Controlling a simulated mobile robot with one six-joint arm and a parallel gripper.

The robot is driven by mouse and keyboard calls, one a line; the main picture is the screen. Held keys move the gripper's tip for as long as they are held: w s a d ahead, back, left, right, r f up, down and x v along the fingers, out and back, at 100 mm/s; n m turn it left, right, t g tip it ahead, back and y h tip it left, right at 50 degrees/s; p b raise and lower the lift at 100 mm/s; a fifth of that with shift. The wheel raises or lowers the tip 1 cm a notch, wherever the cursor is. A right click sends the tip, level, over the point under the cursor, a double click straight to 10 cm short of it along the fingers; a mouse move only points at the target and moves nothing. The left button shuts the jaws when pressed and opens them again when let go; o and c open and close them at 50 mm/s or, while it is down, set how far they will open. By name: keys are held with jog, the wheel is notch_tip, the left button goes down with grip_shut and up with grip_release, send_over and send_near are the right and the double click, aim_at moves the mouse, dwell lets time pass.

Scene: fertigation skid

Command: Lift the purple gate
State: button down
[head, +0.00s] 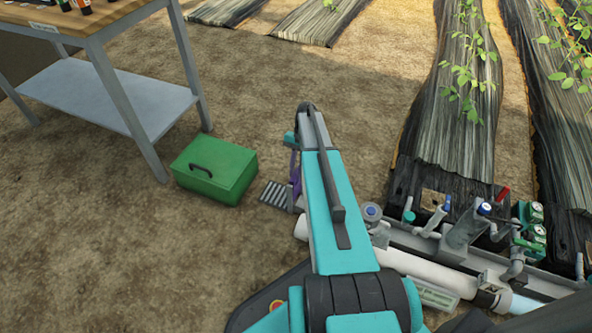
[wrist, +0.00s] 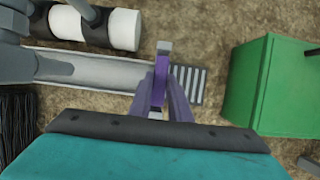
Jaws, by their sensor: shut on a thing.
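The purple gate (wrist: 160,73) stands edge-on in the middle of the wrist view, at the end of a grey channel (wrist: 95,70). A pale piece caps its far end. My gripper (wrist: 161,92) is shut on the gate, with a finger along each side of it. In the head view a sliver of purple gate (head: 296,172) shows left of my teal arm. The arm hides the fingertips and most of the gate there. I cannot tell whether the gate is raised in its slot.
A slotted grate (head: 274,193) lies beside the gate, with a green box (head: 215,170) to its left. A workbench (head: 105,90) stands at the upper left. White pipe (head: 415,267), valves and gauges (head: 533,228) crowd the right. Bare soil is open at the lower left.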

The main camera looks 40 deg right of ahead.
jog(key=shift+r, duration=0.3)
jog(key=c, duration=1.6)
grip_release()
jog(key=shift+c, duration=0.2)
jog(key=p+v, duration=0.4)
jog(key=v, duration=0.9)
jog(key=shift+r+p, duration=0.3)
jog(key=shift+r, duration=0.1)
jog(key=shift+d, duration=0.1)
